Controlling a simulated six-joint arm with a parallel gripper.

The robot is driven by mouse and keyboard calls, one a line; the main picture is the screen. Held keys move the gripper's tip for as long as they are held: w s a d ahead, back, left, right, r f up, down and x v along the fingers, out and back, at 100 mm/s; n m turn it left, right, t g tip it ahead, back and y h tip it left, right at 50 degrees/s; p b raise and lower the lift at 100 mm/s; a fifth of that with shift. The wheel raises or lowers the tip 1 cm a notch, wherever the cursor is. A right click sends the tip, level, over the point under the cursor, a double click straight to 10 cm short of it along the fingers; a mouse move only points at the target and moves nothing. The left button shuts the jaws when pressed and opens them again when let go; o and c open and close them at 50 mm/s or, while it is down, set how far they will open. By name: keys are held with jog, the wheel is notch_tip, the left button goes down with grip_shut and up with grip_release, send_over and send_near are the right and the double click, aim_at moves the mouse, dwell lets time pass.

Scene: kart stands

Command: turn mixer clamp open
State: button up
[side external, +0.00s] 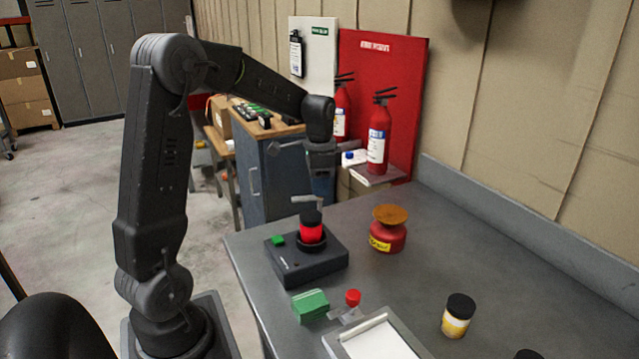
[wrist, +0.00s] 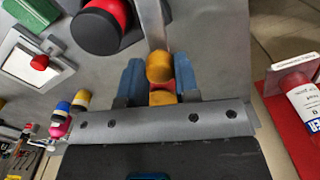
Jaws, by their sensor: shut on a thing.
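The mixer (side external: 305,262) is a dark box with a green button at the table's left edge, with a red and black cylinder (side external: 312,233) standing on it. A grey bar, the clamp (side external: 304,198), shows above the cylinder. My gripper (side external: 322,190) points down right over it. In the wrist view, my gripper's blue fingers (wrist: 160,82) are shut around a rounded orange and red piece (wrist: 159,68) at the end of the grey bar (wrist: 154,25). The red and black cylinder (wrist: 102,20) shows up and left of the fingers. The fingers hide the exact grip in the side view.
A red pot with an orange lid (side external: 388,238) stands right of the mixer. A green block (side external: 311,305), a red knob (side external: 353,297), a framed white panel (side external: 378,343) and a yellow jar (side external: 457,318) are nearer the camera. Fire extinguishers (side external: 378,140) stand behind.

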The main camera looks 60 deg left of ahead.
jog(key=m, duration=0.4)
jog(key=shift+m, duration=0.4)
dwell(0.4)
jog(key=o, duration=0.9)
jog(key=shift+o, duration=0.2)
notch_tip(320, 180, up, 14)
